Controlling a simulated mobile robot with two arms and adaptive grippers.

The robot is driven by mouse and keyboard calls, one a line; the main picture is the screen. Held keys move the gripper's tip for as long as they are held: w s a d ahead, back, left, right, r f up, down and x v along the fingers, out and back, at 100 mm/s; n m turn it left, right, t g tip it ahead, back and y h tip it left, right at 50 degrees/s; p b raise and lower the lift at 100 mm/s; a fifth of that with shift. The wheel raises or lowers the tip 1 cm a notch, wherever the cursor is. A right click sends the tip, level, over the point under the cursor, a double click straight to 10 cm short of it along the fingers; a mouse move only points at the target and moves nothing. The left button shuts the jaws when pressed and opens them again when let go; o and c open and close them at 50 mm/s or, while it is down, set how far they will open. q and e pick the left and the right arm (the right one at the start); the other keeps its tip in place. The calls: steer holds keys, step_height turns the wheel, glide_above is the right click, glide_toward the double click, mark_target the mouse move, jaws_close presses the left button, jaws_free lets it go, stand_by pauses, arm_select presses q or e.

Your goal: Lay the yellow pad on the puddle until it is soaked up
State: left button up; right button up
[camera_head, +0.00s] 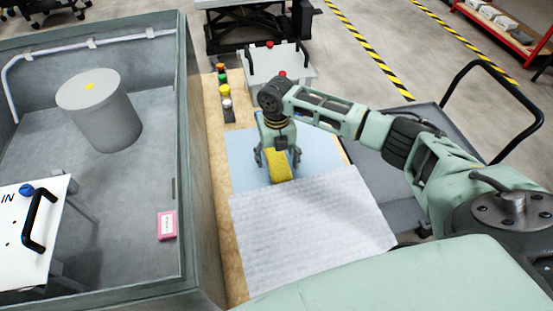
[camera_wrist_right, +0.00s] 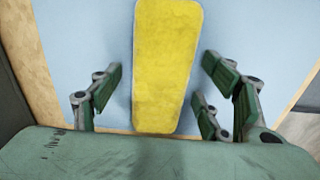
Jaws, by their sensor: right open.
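The yellow pad (camera_head: 279,166) lies on or just above a light blue surface (camera_head: 243,160) on the wooden bench. In the right wrist view the pad (camera_wrist_right: 166,65) is long with rounded corners and lies between my right fingers. My right gripper (camera_head: 277,157) points down over the pad. Its fingers (camera_wrist_right: 163,95) are open, with a gap on both sides of the pad. I cannot make out a puddle in either view; the pad and gripper hide part of the blue surface. My left gripper is not in view.
A white textured sheet (camera_head: 310,230) covers the bench's near part. Small coloured-topped items (camera_head: 225,90) stand on the bench's left edge. A walled grey enclosure (camera_head: 130,190) at left holds a grey cylinder (camera_head: 108,115) and a pink box (camera_head: 167,225). A dark cart (camera_head: 385,185) stands at right.

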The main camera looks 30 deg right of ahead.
steer(key=c, duration=1.3)
